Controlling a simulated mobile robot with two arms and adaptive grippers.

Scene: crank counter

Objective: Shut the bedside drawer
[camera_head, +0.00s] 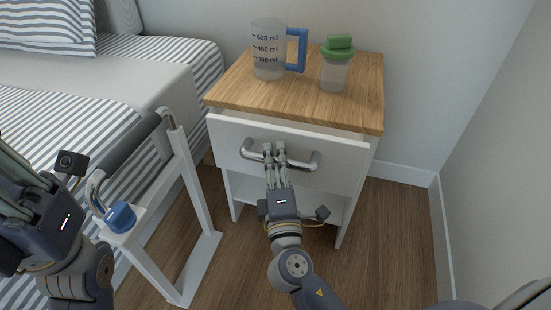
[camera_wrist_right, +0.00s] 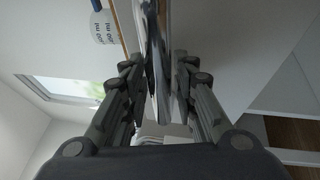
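The bedside drawer (camera_head: 225,140) is the white front under the wooden top of the nightstand. It stands slightly out from the cabinet, with a gap behind its top edge. Its curved metal handle (camera_head: 308,162) runs across the front and also shows between the fingers in the right wrist view (camera_wrist_right: 156,50). My right gripper (camera_head: 275,150) is at the middle of the handle, its fingers closed in on either side of the bar. The exact contact is partly hidden. My left gripper (camera_head: 8,165) is at the left edge, away from the drawer, with its fingertips partly out of frame.
A measuring jug (camera_head: 268,55) and a green-lidded cup (camera_head: 335,68) stand on the nightstand top (camera_head: 300,98). A white bed rail (camera_head: 190,185) with a blue knob (camera_head: 120,217) stands left, beside the striped bed (camera_head: 60,110). Wooden floor is clear on the right.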

